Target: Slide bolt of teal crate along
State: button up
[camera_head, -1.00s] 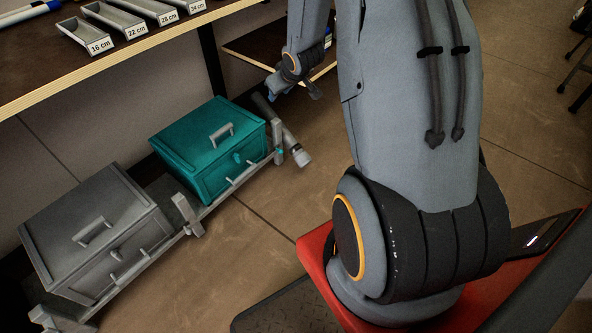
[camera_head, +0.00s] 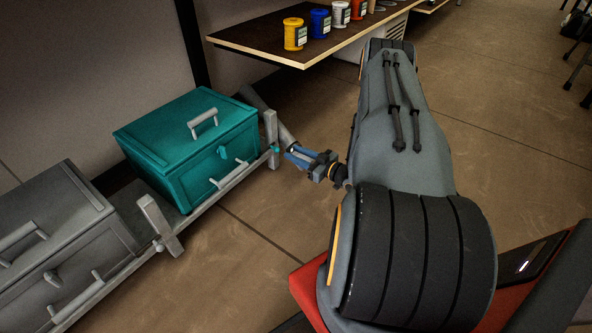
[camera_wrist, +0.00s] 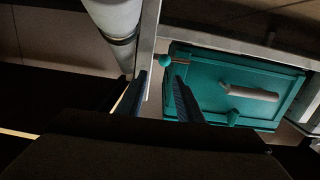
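The teal crate (camera_head: 170,151) sits on the low rack at centre left, with its lid down and a grey handle on top. It also fills the right of the wrist view (camera_wrist: 210,92). A small teal knob on a short rod, apparently the bolt (camera_wrist: 166,59), shows at the crate's corner just beyond my fingertips. In the head view it shows beside the rack's right post (camera_head: 275,149). My gripper (camera_head: 290,154) is right of that post, fingers pointing left toward the knob. In the wrist view its blue fingers (camera_wrist: 160,78) stand apart with nothing between them.
A grey crate (camera_head: 48,200) stands to the left on the same rack. The upright post (camera_head: 270,126) and a grey tube (camera_wrist: 113,18) are close to my fingers. The floor in front is clear.

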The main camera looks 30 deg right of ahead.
jog(key=shift+s+f+t+y+b, duration=0.2)
jog(key=shift+s+f+b, duration=0.1)
jog(key=shift+f, duration=0.35)
jog(key=shift+s+f+t+y+b, duration=0.1)
jog(key=shift+s+f+t+b, duration=0.15)
jog(key=shift+f, duration=0.35)
jog(key=b+x, duration=0.3)
jog(key=x, duration=0.5)
jog(key=shift+b, duration=0.3)
jog(key=shift+c, duration=0.2)
jog(key=shift+s, duration=0.15)
grip_shut()
jog(key=shift+d, duration=0.15)
jog(key=shift+w+d+b, duration=0.25)
jog(key=shift+w+d, duration=0.05)
jog(key=shift+d, duration=0.55)
jog(key=shift+w+d+b, duration=0.2)
jog(key=shift+w+d, duration=0.15)
jog(key=shift+d, duration=0.5)
jog(key=shift+o, duration=1.4)
grip_release()
jog(key=shift+r, duration=0.1)
